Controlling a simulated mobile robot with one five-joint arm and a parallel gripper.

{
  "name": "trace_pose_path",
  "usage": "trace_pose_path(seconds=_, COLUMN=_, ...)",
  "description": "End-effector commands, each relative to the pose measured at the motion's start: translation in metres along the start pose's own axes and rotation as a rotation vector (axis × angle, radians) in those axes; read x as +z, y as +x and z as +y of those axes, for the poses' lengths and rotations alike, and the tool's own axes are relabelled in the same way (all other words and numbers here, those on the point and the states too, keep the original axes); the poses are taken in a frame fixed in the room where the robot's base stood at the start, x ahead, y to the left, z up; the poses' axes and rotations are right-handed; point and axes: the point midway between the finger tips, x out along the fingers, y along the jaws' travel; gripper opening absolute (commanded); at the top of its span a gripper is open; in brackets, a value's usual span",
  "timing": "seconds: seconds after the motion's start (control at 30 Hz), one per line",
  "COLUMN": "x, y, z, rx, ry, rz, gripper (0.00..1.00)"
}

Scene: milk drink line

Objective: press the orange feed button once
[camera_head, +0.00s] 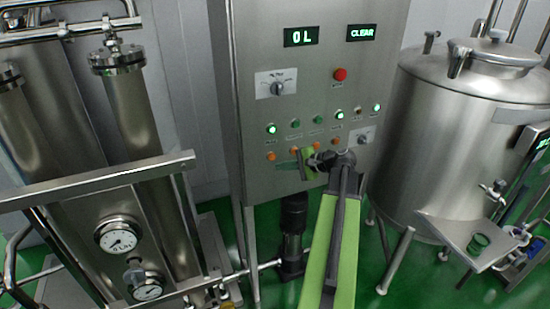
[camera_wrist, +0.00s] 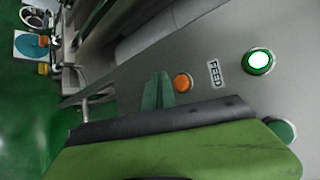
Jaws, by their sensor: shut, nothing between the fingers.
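The orange feed button (camera_wrist: 183,82) shows in the wrist view, with a FEED label beside it. In the head view it appears to be the leftmost orange button (camera_head: 270,156) in the panel's bottom row. My gripper (camera_head: 305,163) is in front of the lower panel, to the right of that button in the picture. In the wrist view, my shut green fingers (camera_wrist: 158,92) are close beside the orange button, without covering it. I cannot tell whether they touch the panel. Nothing is held. My gripper and arm hide part of the button row.
A lit green lamp (camera_wrist: 259,61) and a dark green one (camera_wrist: 280,130) are above the orange row. The steel panel (camera_head: 220,60) also carries a red button (camera_head: 340,74) and a selector dial (camera_head: 276,86). A tank (camera_head: 425,130) stands right, filter pipes (camera_head: 130,110) left.

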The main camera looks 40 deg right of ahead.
Motion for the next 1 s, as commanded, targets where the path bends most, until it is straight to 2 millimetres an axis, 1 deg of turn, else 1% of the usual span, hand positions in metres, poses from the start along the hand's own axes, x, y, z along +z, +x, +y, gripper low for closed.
trace_pose_path(seconds=0.03, x=-0.005, y=0.006, z=-0.005, rx=0.001, ry=0.0, rz=-0.002, gripper=0.0)
trace_pose_path(seconds=0.1, x=-0.009, y=0.011, z=-0.009, rx=0.0, ry=0.0, rz=-0.001, gripper=0.0)
trace_pose_path(seconds=0.23, x=-0.012, y=0.017, z=-0.012, rx=0.0, ry=0.0, rz=0.0, gripper=0.0)
trace_pose_path(seconds=1.0, x=-0.011, y=0.018, z=-0.012, rx=0.0, ry=0.0, rz=-0.001, gripper=0.0)
